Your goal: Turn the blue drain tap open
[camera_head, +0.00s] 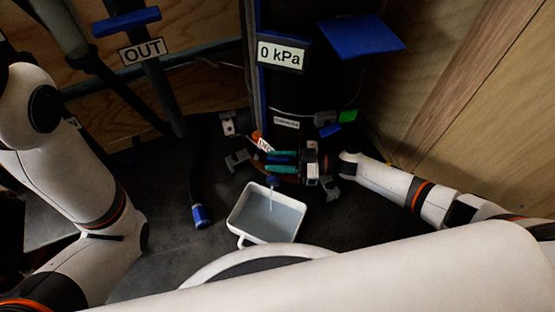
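The blue drain tap (273,182) is low on the front of the dark filter housing (283,95). A thin pale stream falls from below it into a white tray (240,228) holding greyish liquid. My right gripper (272,162) reaches in from the right, its teal fingers pointing left just above the tap body. The fingers are a little apart with something dark blue between them; whether they grip it is unclear. My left arm (75,185) is at the left, and its gripper is not in view.
A gauge label (281,54) reads "0 kPa". The "OUT" pipe (152,80) has a blue handle (126,21). A dark hose with a blue end (200,215) lies left of the tray. Grey clamps (237,158) surround the housing. A wooden wall (470,90) bounds the right.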

